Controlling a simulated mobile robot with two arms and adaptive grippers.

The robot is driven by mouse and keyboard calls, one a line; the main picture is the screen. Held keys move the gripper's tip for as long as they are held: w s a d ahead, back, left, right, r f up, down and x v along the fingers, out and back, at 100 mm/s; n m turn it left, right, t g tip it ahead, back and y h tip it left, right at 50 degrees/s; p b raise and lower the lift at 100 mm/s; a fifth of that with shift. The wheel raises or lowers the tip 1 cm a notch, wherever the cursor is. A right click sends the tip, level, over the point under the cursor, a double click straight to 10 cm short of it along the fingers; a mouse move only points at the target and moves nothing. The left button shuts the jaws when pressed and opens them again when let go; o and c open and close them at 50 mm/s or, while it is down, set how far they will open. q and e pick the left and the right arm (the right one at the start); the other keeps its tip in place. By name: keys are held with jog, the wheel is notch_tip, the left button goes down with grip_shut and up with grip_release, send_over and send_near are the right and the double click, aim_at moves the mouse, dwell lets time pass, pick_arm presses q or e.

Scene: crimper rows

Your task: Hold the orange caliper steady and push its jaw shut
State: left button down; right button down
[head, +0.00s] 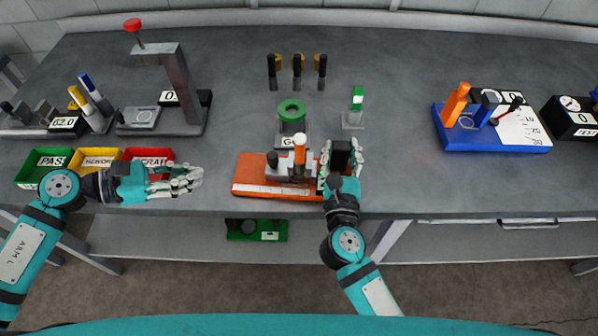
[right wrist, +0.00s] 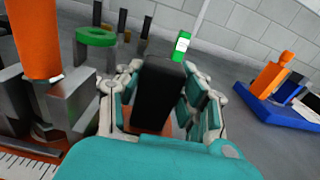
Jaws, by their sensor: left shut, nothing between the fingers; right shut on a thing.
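The orange caliper (head: 250,188) lies near the front edge of the table, a flat orange base with grey jaw blocks and an upright orange handle (head: 300,150) with a white top. In the right wrist view the orange handle (right wrist: 32,38) and a white scale (right wrist: 20,165) show at the left. My right gripper (head: 341,158) is shut on a black upright block (right wrist: 158,92) at the caliper's right end. My left gripper (head: 185,181) is shut and empty, left of the caliper and apart from it. The gap between the jaws is partly hidden.
A green ring (head: 291,111) on a grey stand is just behind the caliper. Green (head: 44,164), yellow (head: 92,160) and red (head: 147,155) bins are near my left gripper. A blue-based fixture (head: 490,142) stands at right.

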dwell(0.7)
jog(key=c, duration=0.7)
grip_release()
jog(key=shift+c, duration=0.2)
jog(key=s, duration=1.2)
jog(key=shift+a, duration=0.3)
